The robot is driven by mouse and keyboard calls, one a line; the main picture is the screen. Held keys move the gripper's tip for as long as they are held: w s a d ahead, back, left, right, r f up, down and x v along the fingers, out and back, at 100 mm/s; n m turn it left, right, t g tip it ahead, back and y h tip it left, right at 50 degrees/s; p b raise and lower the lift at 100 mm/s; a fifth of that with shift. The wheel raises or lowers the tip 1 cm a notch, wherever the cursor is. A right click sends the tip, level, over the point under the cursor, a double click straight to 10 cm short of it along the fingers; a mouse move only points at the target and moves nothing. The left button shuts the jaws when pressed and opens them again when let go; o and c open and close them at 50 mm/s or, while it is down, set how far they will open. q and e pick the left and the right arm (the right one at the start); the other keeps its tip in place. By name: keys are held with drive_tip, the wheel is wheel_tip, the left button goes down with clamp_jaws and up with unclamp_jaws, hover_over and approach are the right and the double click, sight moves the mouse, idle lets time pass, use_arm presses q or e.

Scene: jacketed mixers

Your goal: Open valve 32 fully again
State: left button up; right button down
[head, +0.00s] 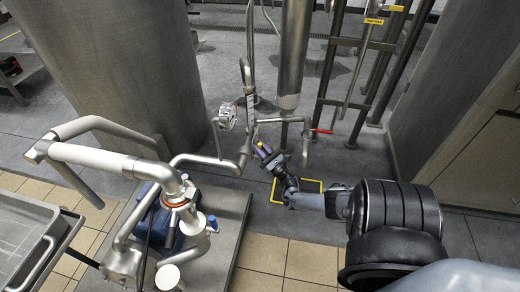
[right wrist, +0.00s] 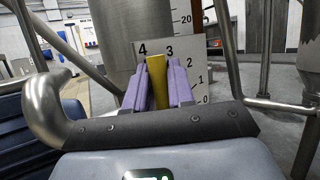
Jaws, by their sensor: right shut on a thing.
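My right gripper (head: 264,151) reaches in from the lower right in the head view, toward the thin pipes in the middle. In the right wrist view its two purple fingers (right wrist: 157,88) are shut on a yellow handle (right wrist: 156,75), which stands upright between them. A grey plate (right wrist: 200,60) with the numbers 4, 3, 2, 1 and 0 shows just behind the handle. No tag reading 32 is legible, and the fingers hide part of the handle. My left gripper is not in view.
A red lever (head: 322,131) sits on the pipework right of my right gripper. A large steel vessel (head: 115,65) stands at the left. A pump with bent pipes (head: 177,200) is at the lower left, beside a steel tray (head: 28,245). Dark pipes (head: 330,60) rise at the back.

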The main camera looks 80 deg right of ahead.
drive_tip(key=c, duration=1.1)
unclamp_jaws()
drive_tip(key=shift+o, duration=0.2)
drive_tip(key=v, duration=1)
drive_tip(key=shift+s+f+p, duration=0.25)
drive_tip(key=shift+s+p, duration=0.05)
drive_tip(key=shift+p, duration=0.05)
drive_tip(key=shift+a, duration=0.15)
